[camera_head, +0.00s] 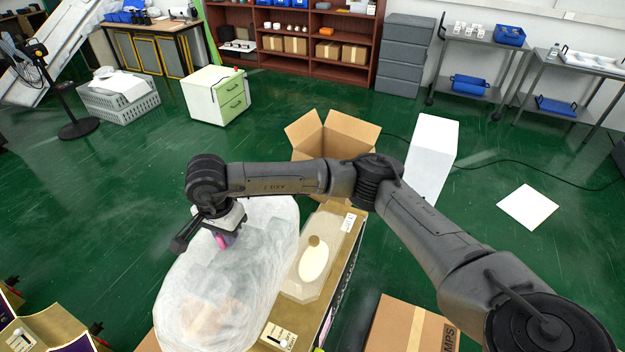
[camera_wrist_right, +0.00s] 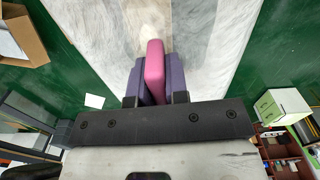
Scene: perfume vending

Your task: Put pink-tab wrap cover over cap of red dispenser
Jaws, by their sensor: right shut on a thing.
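The wrap cover (camera_head: 265,225) is a large, whitish, see-through sheet that hangs over the left part of the counter. Its pink tab (camera_wrist_right: 154,72) is pinched between the purple fingers of my right gripper (camera_wrist_right: 154,62); in the head view this gripper (camera_head: 226,238) is at the upper left of the sheet. A faint reddish-tan patch shows through the lower sheet; I cannot tell whether it is the red dispenser or its cap. A cream oval piece with a tan round top (camera_head: 314,262) lies right of the sheet. My left gripper is not in view.
The long brown counter (camera_head: 345,245) bears labels and runs under the sheet's right side. An open cardboard box (camera_head: 335,135) and a white block (camera_head: 432,150) stand beyond it. A closed carton (camera_head: 400,325) is at the right.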

